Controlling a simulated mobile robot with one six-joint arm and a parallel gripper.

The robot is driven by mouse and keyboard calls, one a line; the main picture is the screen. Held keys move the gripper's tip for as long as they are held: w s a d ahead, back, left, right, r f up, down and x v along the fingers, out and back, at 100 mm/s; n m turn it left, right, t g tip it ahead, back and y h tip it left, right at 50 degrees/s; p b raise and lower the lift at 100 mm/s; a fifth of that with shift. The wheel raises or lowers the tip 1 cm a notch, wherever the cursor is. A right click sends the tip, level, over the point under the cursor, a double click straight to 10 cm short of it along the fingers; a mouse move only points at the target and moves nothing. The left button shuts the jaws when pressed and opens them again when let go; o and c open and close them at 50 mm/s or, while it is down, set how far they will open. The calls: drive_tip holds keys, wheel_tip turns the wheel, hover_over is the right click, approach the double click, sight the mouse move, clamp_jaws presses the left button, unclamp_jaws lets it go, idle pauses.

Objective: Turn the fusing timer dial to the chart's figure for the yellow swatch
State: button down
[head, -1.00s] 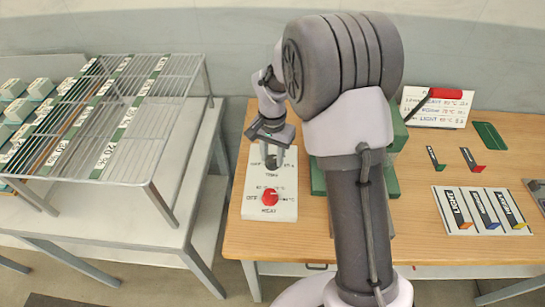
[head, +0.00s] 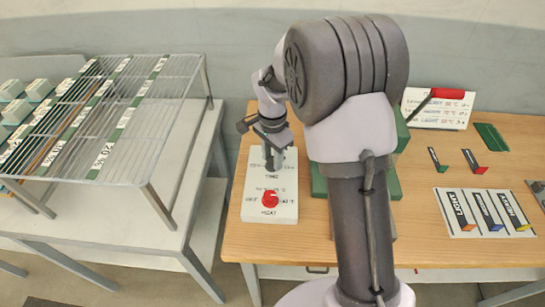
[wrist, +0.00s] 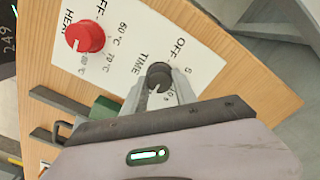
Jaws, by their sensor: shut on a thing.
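The dark timer dial (wrist: 159,74), marked TIME, sits on a white control panel (head: 259,209) at the table's left end. My gripper (wrist: 161,86) is shut on this dial, one finger on each side. In the head view my gripper (head: 274,162) points down onto the panel's back part and hides most of the dial. The dial's exact setting cannot be read. The chart (head: 436,113) is a white card at the back with lines for several fabric weights; its figures are too small to read surely. The swatch card (head: 482,213) has orange, blue and yellow (head: 523,228) corners.
The red HEAT knob (head: 270,199) is close to the dial, also in the wrist view (wrist: 85,36). A green press (head: 318,180) stands right of the panel, partly behind my arm. A wire rack (head: 150,150) stands left, past a gap.

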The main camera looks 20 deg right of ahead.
sight(272, 159)
drive_tip(key=c, duration=1)
unclamp_jaws()
wheel_tip(272, 159, up, 18)
drive_tip(key=p, duration=0.5)
drive_tip(key=shift+f+p, duration=0.25)
drive_tip(key=shift+p, duration=0.1)
drive_tip(key=s+a+n+t+y+b, duration=0.1)
drive_tip(key=s+a+n+t+b, duration=0.1)
drive_tip(key=s, duration=1)
drive_tip(key=s+a+n+t+y+b, duration=0.1)
drive_tip(key=s+n+b, duration=0.5)
drive_tip(key=s, duration=0.7)
drive_tip(key=a+t, duration=0.1)
drive_tip(key=t, duration=0.1)
drive_tip(key=shift+s+t, duration=0.2)
drive_tip(key=shift+t, duration=0.2)
